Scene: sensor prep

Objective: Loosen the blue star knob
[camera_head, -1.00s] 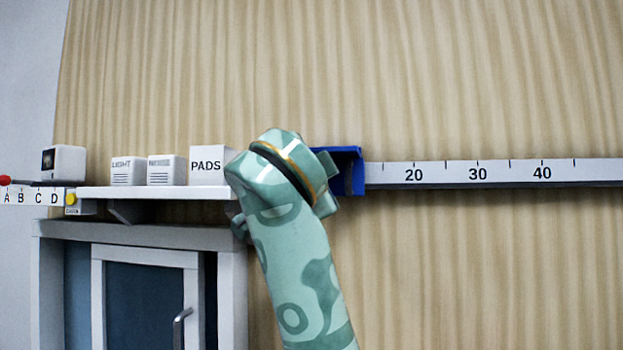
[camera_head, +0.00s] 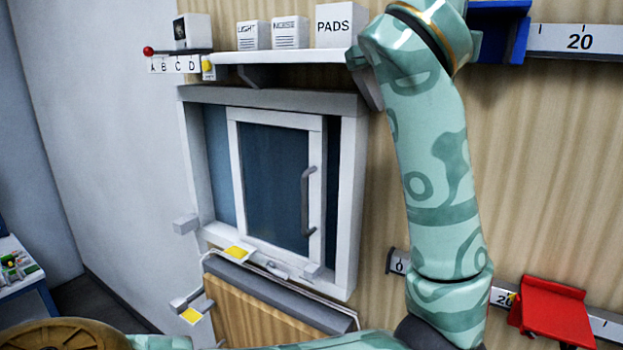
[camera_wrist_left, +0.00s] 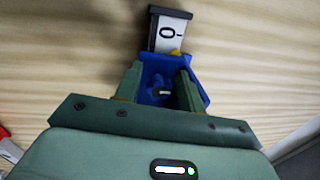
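The blue star knob (camera_wrist_left: 158,92) shows in the left wrist view, inside the blue bracket (camera_wrist_left: 187,72) at the "0" end of a scale rail. My left gripper (camera_wrist_left: 160,90) is open, with one green finger on each side of the knob and a small gap seemingly left on both sides. In the head view the blue bracket (camera_head: 497,30) is at the top right, behind my raised left arm. The knob and the left fingertips are hidden there by my wrist. My right gripper is in neither view.
The upper scale rail (camera_head: 575,41) runs right from the blue bracket. A red bracket (camera_head: 552,312) sits on a lower rail. A shelf (camera_head: 285,56) with boxes, including the PADS box (camera_head: 340,25), is left of my wrist, above a framed window (camera_head: 275,185).

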